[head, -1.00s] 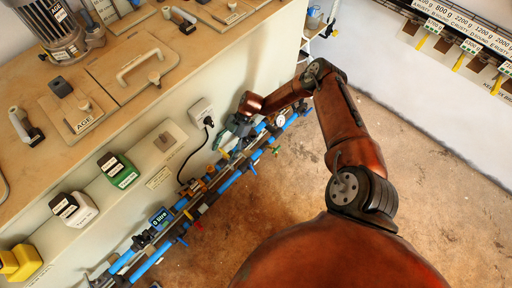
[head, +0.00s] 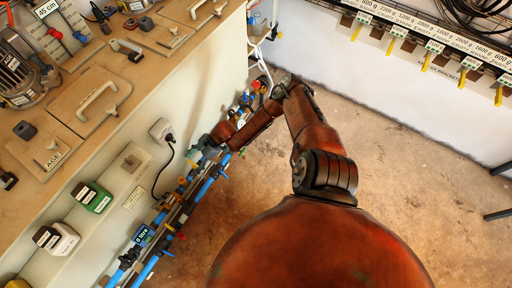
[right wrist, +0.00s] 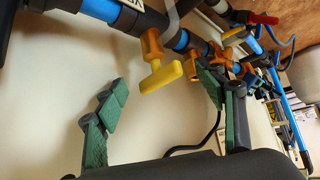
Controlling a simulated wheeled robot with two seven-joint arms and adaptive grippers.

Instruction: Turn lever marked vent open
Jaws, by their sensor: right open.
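My right gripper (right wrist: 160,98) is open, its two green-padded fingers spread apart in the right wrist view. A yellow T-shaped lever (right wrist: 161,76) on an orange mount hangs from the pipe just beyond the gap between the fingers. The right finger overlaps the pipe fittings in the picture; I cannot tell whether it touches them. A label at the top edge is cut off, and no word "vent" is readable. In the head view the right gripper (head: 196,152) is small beside the pipes, partly hidden by my arm. My left gripper is not in view.
Blue pipes (head: 204,190) run along the bench side, with a "0 litre" display (head: 143,235). Another yellow lever (right wrist: 233,37) and a red lever (right wrist: 262,18) sit farther along. A black cable (right wrist: 200,140) hangs near the right finger. The floor (head: 400,170) right of my arm is clear.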

